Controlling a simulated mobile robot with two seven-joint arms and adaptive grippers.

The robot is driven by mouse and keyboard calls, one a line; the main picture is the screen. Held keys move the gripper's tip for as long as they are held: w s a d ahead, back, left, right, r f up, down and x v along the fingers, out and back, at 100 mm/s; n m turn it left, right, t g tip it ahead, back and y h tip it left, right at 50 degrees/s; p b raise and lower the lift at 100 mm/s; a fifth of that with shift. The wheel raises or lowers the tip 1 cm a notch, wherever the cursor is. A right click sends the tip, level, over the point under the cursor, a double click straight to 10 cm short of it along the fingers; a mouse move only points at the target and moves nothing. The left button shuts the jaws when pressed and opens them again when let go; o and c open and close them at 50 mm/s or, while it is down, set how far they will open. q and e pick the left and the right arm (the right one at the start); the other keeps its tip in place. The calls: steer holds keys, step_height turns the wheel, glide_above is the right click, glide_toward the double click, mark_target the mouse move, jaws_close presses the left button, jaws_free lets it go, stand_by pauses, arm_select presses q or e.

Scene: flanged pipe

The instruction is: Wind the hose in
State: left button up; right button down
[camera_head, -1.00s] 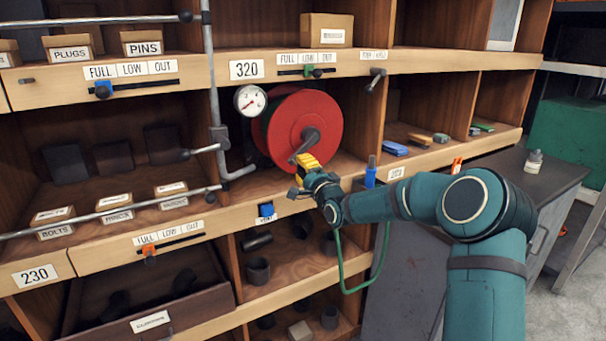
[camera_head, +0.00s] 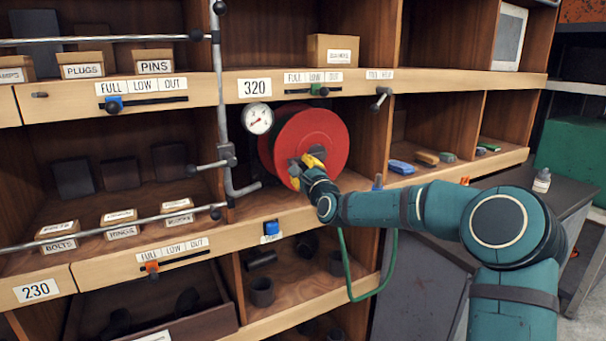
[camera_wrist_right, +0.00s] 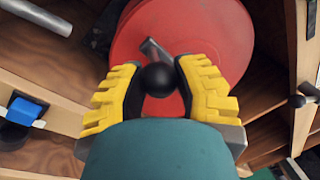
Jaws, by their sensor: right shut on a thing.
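The red hose reel (camera_head: 322,130) sits in the middle shelf bay with its round face toward me. A grey crank arm (camera_wrist_right: 152,48) on the reel ends in a black ball knob (camera_wrist_right: 158,80). My right gripper (camera_head: 311,160) is at the lower part of the reel face. In the wrist view its yellow fingers (camera_wrist_right: 160,84) are shut on the knob, one on each side. The green hose (camera_head: 350,285) hangs in a loop below the shelf edge, its upper part hidden behind my right arm. My left gripper is not in view.
A pressure gauge (camera_head: 258,118) and a grey pipe (camera_head: 222,120) stand left of the reel. A wooden divider (camera_head: 372,130) closes the bay on the right. A grey bench (camera_head: 545,195) is at right.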

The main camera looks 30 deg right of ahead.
stand_by(0.4)
steer(key=c, duration=0.6)
jaws_free()
steer(key=shift+s, duration=0.15)
steer(key=s+f, duration=0.1)
steer(key=s, duration=1)
steer(key=shift+s+a+f, duration=0.25)
steer(key=shift+s+a, duration=0.05)
steer(key=shift+a, duration=0.1)
